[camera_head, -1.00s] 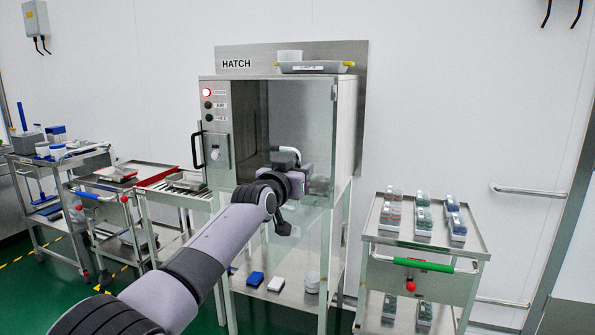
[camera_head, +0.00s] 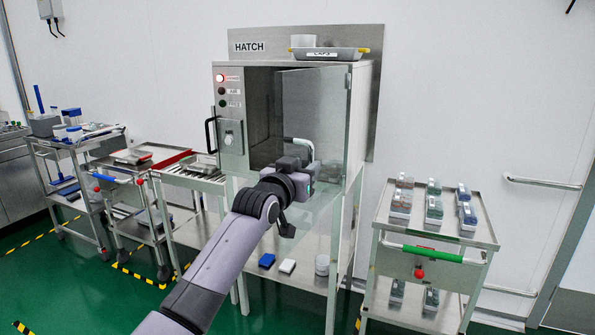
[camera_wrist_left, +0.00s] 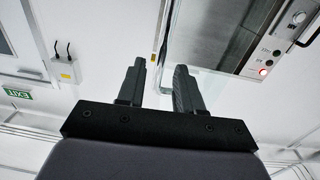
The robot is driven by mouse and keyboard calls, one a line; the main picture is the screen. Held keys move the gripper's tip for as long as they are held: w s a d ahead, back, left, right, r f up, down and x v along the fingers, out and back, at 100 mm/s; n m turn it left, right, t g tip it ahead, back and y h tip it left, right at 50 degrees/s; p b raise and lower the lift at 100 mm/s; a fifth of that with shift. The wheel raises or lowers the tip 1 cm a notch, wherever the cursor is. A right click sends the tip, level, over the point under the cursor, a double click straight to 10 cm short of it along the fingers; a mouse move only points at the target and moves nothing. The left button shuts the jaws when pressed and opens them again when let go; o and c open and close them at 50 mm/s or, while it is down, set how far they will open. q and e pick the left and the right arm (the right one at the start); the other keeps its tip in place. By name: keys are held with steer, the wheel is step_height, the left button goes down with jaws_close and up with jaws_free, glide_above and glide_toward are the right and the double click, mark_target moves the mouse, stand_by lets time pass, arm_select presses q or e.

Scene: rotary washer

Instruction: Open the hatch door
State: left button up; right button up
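The hatch is a steel cabinet (camera_head: 228,150) on legs, with a "HATCH" sign behind it. Its glass door (camera_head: 315,105) stands partly open, with a dark gap showing between its left edge and the control panel. A pale bar handle (camera_head: 298,143) is on the door. My left gripper (camera_head: 312,172) is at the door, just below and in front of the handle; its fingers are largely hidden there. My right gripper is out of view.
A black handle (camera_head: 209,135) and a lit red lamp (camera_head: 220,78) are on the panel. A cart with several small boxes (camera_head: 435,230) stands right, trolleys (camera_head: 140,170) left. A grey tray (camera_head: 330,54) lies on top. Green floor (camera_head: 60,270) is clear at lower left.

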arm_select(q)
steer(key=shift+v, duration=1.55)
steer(key=shift+c, duration=0.3)
